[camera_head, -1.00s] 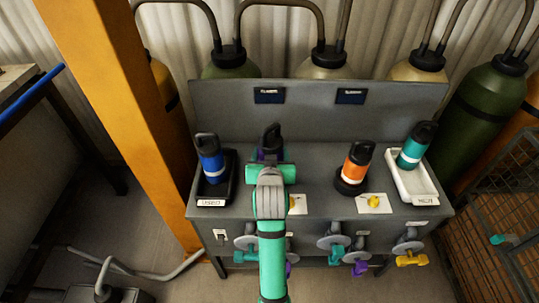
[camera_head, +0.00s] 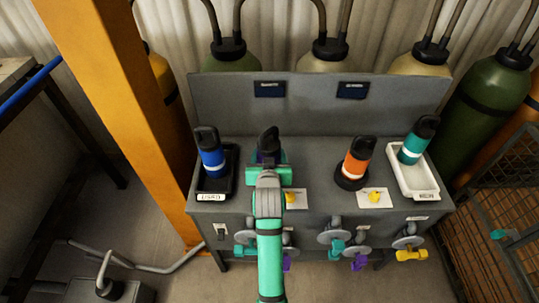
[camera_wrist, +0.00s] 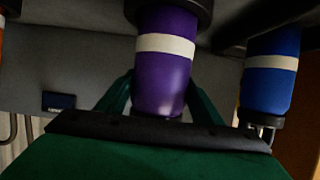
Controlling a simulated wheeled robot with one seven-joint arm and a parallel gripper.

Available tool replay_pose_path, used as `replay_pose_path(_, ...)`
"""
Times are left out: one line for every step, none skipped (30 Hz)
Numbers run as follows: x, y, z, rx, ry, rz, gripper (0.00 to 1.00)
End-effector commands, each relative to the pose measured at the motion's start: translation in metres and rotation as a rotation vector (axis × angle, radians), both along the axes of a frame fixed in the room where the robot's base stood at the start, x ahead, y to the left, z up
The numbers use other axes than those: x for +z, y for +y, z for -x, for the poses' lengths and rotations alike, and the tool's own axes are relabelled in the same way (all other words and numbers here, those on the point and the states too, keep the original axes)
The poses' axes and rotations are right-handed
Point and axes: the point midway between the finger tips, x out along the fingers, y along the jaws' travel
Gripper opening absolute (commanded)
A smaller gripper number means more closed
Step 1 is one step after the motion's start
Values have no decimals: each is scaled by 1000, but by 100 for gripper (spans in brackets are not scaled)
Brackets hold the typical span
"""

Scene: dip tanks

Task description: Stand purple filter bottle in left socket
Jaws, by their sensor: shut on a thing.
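The purple filter bottle (camera_head: 267,156), with a black loop cap, stands about upright over the left part of the grey bench, mostly hidden by my gripper (camera_head: 268,172) in the head view. In the wrist view, which looks upside down, my gripper (camera_wrist: 160,108) has its green fingers on both sides of the purple bottle (camera_wrist: 167,65), below its white band. The bottle's base end meets a wider black ring (camera_wrist: 198,10), apparently the left socket. I cannot tell how deep it sits. The socket is hidden in the head view.
A blue bottle (camera_head: 211,158) stands in the black tray (camera_head: 214,188) at left. An orange bottle (camera_head: 358,158) stands in the right socket (camera_head: 350,182). A teal bottle (camera_head: 416,142) stands in the white tray (camera_head: 428,186). A grey back panel (camera_head: 320,115) rises behind.

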Motion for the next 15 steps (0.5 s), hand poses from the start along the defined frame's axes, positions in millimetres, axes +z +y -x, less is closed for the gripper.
replay_pose_path(0, -1, 0, -1, -3, -1, 20)
replay_pose_path(-1, -1, 0, -2, -3, 0, 20)
replay_pose_path(-2, -2, 0, -3, -3, 0, 20)
replay_pose_path(-3, -2, 0, -3, -2, 0, 20)
replay_pose_path(-3, -2, 0, -3, -2, 0, 20)
replay_pose_path(-4, -3, 0, -4, -2, 1, 20)
replay_pose_path(-5, -3, 0, -4, -2, 1, 20)
replay_pose_path(-6, -3, 0, -4, -2, 1, 20)
replay_pose_path(-7, -3, 0, -4, -2, 1, 20)
replay_pose_path(-7, -3, 0, -4, -2, 1, 20)
replay_pose_path(-8, -3, 0, -4, -2, 1, 20)
replay_pose_path(-9, -3, 0, -4, -3, 1, 20)
replay_pose_path(-9, -3, 0, -4, -3, 1, 20)
replay_pose_path(-9, -3, 0, -4, -3, 1, 20)
replay_pose_path(-9, -3, 0, -4, -3, 1, 20)
